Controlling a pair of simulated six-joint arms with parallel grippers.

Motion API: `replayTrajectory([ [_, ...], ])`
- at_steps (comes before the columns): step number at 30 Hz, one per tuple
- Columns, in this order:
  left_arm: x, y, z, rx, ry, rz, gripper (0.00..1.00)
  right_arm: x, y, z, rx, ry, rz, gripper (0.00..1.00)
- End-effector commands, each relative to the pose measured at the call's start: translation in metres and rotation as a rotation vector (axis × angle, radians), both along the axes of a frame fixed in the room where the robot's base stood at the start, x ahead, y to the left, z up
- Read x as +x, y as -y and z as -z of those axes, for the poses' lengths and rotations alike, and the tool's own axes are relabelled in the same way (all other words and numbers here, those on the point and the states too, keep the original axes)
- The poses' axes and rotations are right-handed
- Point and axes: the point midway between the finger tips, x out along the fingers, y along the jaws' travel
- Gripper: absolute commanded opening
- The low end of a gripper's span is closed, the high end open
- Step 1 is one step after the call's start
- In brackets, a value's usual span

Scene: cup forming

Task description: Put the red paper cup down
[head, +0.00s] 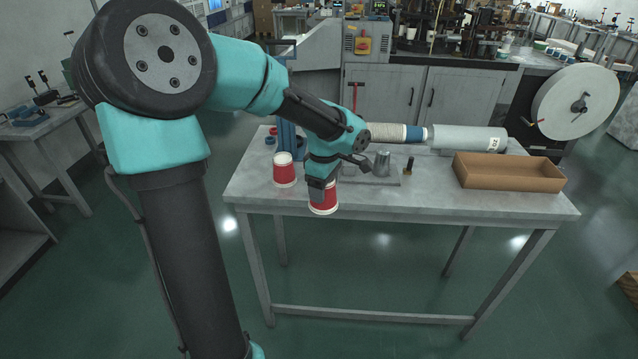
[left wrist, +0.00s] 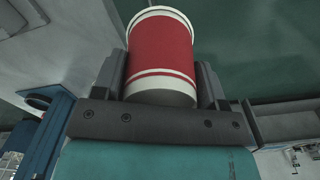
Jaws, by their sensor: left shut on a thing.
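My left gripper (head: 322,188) is shut on a red paper cup (head: 324,200) with white bands at its ends. In the head view the cup shows below the gripper, at the front edge of the grey table (head: 420,198). I cannot tell from this view whether it touches the table. In the left wrist view the red cup (left wrist: 160,55) sits between both fingers of the left gripper (left wrist: 165,75). A second red and white cup (head: 285,172) stands on the table to the left of the gripper. My right gripper is not in view.
An open brown cardboard box (head: 508,178) lies at the table's right end. A grey plate with a metal cone (head: 382,163) is in the middle. Rolls (head: 468,138) lie along the back. A blue stand (head: 288,140) is at the back left. The front right of the tabletop is clear.

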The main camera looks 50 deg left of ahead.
Motion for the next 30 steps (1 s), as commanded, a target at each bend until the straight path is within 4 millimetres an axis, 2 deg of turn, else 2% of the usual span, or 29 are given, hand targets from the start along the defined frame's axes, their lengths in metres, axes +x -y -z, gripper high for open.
replayTrajectory([
  [5,0.004,-0.004,0.001,0.000,-0.001,0.000,0.40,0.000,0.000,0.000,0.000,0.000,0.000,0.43],
  [8,0.012,-0.013,0.002,0.000,-0.001,-0.001,0.40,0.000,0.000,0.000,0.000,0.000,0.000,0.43],
  [24,0.084,-0.096,0.013,0.000,-0.001,-0.002,0.40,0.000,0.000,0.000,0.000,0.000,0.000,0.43],
  [30,0.099,-0.113,0.014,0.000,-0.001,0.000,0.40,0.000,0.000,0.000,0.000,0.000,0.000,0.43],
])
